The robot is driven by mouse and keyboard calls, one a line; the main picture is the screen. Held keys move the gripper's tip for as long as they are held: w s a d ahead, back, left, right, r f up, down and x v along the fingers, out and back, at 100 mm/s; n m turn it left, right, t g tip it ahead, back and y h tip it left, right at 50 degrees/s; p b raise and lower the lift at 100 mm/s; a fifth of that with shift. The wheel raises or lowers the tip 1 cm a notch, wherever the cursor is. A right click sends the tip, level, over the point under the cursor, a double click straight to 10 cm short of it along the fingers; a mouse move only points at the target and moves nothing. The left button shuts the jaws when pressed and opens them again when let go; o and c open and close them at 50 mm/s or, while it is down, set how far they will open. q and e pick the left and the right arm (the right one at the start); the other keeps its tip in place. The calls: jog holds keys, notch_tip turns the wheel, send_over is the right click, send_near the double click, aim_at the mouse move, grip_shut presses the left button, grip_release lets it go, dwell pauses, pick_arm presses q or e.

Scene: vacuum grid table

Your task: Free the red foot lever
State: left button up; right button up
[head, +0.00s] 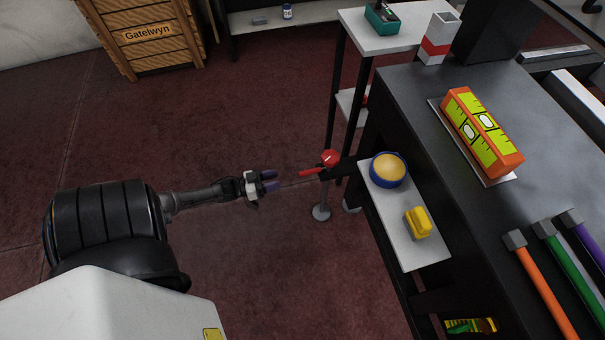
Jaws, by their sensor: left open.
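The red foot lever (311,171) is a small red bar beside the dark table's left side, below a red knob-like part (329,157). A thin grey rod or line runs from near the lever toward my left gripper; I cannot tell what it is. My left gripper (269,181) is to the left of the lever, apart from it, with its purple-tipped fingers pointing right toward it. It is open, and I see nothing held between the fingers. What may be jamming the lever is too small to tell. My right gripper is out of view.
A white side shelf (405,222) holds a blue-rimmed bowl (388,170) and a yellow object (418,222). A wooden crate (146,35) stands at the back left. Red floor around my left arm is clear.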

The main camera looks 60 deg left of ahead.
aim_at(303, 174)
pick_arm(q)
jog(key=shift+b+x, duration=1.75)
jog(key=shift+x, duration=3.75)
jog(key=shift+s+d, duration=0.1)
jog(key=shift+c, duration=0.3)
grip_shut()
